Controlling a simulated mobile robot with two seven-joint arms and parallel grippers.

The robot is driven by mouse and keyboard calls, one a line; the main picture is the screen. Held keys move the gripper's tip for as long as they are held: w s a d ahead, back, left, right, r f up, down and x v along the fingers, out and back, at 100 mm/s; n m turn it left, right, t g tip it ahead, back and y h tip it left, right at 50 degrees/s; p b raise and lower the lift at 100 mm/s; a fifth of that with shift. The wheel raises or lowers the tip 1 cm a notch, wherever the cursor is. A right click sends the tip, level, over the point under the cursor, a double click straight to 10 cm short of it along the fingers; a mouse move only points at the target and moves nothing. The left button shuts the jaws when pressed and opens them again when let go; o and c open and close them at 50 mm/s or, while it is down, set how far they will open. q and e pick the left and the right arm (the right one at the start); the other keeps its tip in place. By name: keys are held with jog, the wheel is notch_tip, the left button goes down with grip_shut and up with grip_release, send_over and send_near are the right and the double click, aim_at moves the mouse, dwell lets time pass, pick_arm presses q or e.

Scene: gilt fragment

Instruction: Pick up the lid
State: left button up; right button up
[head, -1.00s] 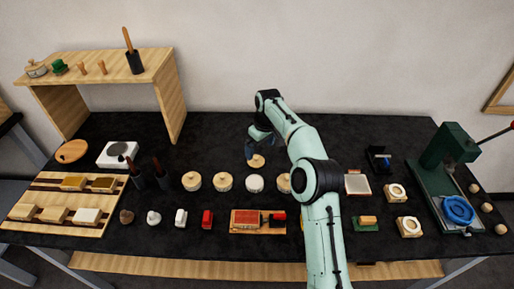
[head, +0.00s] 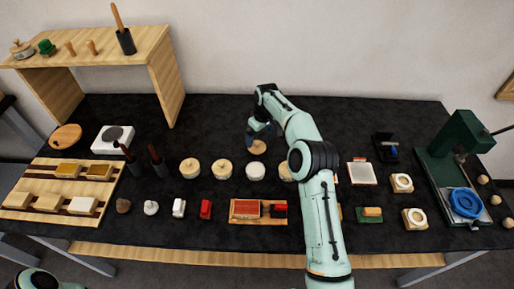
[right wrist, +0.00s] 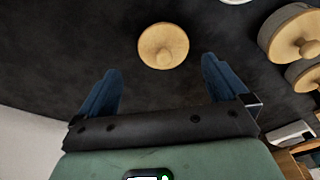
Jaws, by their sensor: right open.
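The lid (head: 257,147) is a round, pale wooden disc with a small knob, lying on the black tabletop behind the row of canisters. It also shows in the right wrist view (right wrist: 163,45), just beyond the fingertips and roughly centred between them. My right gripper (head: 260,136) is at the lid, its blue fingers apart with nothing between them in the right wrist view (right wrist: 162,68). A white-topped canister (head: 255,171) without a wooden lid stands in front of the lid. My left gripper is not seen.
Wooden-lidded canisters (head: 190,168) stand in the row, and one (head: 285,172) is partly hidden by my right arm. A wooden shelf (head: 95,48) stands at the back left, a green press (head: 458,140) at the right. The table behind the lid is clear.

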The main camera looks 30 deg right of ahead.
aim_at(257, 142)
jog(key=f, duration=0.4)
jog(key=shift+w+a+f, duration=0.15)
jog(key=shift+w+a, duration=0.1)
jog(key=shift+a, duration=0.1)
jog(key=shift+f, duration=0.4)
jog(key=shift+w, duration=0.1)
jog(key=c, duration=1)
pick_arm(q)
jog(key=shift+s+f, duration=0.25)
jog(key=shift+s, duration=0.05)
pick_arm(e)
jog(key=shift+r, duration=0.15)
